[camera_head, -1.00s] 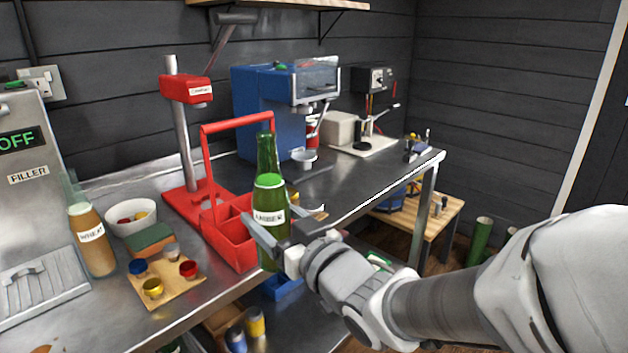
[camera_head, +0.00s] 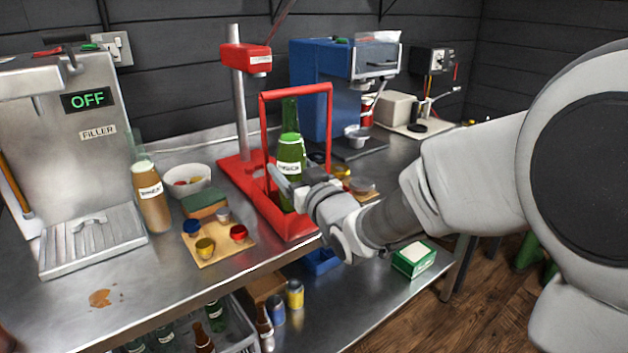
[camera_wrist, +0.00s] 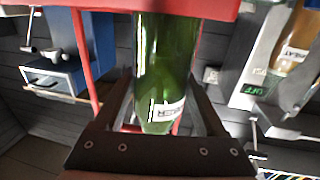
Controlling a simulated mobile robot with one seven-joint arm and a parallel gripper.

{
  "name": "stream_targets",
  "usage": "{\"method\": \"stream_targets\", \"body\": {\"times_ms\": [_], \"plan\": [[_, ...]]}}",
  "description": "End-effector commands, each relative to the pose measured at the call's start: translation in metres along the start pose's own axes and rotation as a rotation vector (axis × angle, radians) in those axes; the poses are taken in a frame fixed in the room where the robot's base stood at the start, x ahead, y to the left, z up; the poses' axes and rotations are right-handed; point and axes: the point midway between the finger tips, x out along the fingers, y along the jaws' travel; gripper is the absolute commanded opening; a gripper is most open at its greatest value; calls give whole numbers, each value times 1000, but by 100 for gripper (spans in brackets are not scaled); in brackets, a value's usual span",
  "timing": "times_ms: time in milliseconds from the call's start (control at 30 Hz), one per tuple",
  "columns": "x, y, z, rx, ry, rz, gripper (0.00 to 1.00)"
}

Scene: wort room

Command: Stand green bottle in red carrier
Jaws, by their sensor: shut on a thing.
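The green bottle (camera_head: 291,150) is upright at the red carrier (camera_head: 294,228), its neck inside the outline of the tall handle. My gripper (camera_head: 287,186) is shut on the bottle's body, below its white label. In the wrist view the green bottle (camera_wrist: 165,60) stands between the fingers of my gripper (camera_wrist: 162,90). There a red band of the carrier (camera_wrist: 160,8) covers the bottle's lower end, so I cannot see whether it touches the carrier floor.
A brown bottle (camera_head: 151,200), a white bowl (camera_head: 188,188) and a board with coloured caps (camera_head: 215,246) lie left of the carrier. The filler (camera_head: 80,150) is at far left. A red capper stand (camera_head: 240,110) and blue machine (camera_head: 325,95) stand behind.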

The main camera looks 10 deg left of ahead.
Motion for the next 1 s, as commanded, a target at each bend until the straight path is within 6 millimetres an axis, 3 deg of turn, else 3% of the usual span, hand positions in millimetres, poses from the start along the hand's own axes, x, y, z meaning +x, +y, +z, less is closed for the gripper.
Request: {"method": "stream_targets", "body": {"times_ms": [233,700,733,867,1000], "plan": [[0,0,38,1,0,0,0],[0,0,43,0,4,1,0],[0,0,44,1,-1,1,78],[0,0,44,1,-2,1,100],[-1,0,44,1,-2,1,100]]}}
